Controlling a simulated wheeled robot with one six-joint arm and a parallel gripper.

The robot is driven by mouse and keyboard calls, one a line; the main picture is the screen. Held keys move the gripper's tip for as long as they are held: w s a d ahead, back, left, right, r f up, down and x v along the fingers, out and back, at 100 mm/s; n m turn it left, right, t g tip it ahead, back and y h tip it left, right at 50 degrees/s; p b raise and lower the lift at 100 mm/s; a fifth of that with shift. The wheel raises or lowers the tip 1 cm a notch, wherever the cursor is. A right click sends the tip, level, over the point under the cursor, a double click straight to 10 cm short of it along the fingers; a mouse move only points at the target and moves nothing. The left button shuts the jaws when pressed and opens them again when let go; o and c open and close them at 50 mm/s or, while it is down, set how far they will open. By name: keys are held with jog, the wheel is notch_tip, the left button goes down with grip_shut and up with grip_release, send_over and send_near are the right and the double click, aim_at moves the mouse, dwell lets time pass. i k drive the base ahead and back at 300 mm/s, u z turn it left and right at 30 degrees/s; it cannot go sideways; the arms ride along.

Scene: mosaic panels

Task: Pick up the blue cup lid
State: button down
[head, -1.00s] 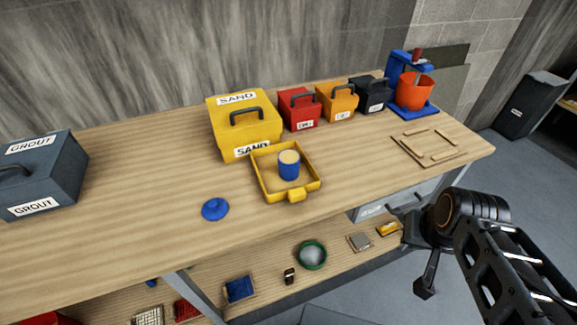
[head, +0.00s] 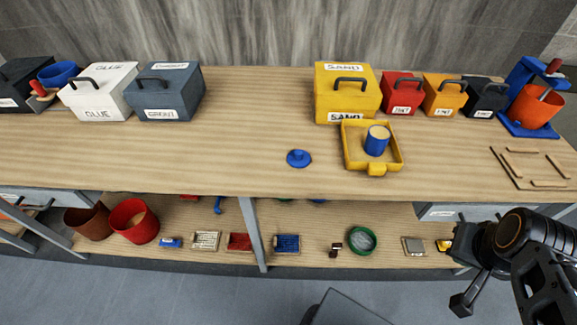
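The blue cup lid (head: 299,159) lies on the bench top, a round disc with a small knob on top. It is to the left of a yellow tray (head: 356,160). A blue cup (head: 376,142) filled with tan material stands upright in that tray, without a lid on it. My gripper (head: 462,272) is at the lower right, in front of the bench and well away from the lid. Its fingers are dark and seen at an angle, so I cannot tell how far apart they are.
A yellow sand box (head: 346,95) stands behind the tray, with red, orange and black boxes to its right. A grout box (head: 170,93) and a white glue box (head: 102,92) stand at left. The bench top (head: 230,140) around the lid is clear. A lower shelf holds several small items.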

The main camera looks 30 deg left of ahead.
aim_at(298, 157)
jog(key=u, duration=1.5)
jog(key=k, duration=1.2)
jog(key=u, duration=0.95)
jog(key=i, duration=0.7)
jog(key=u, duration=0.4)
jog(key=i, duration=0.8)
jog(key=z, duration=0.9)
jog(key=i, duration=0.55)
jog(key=z, duration=0.7)
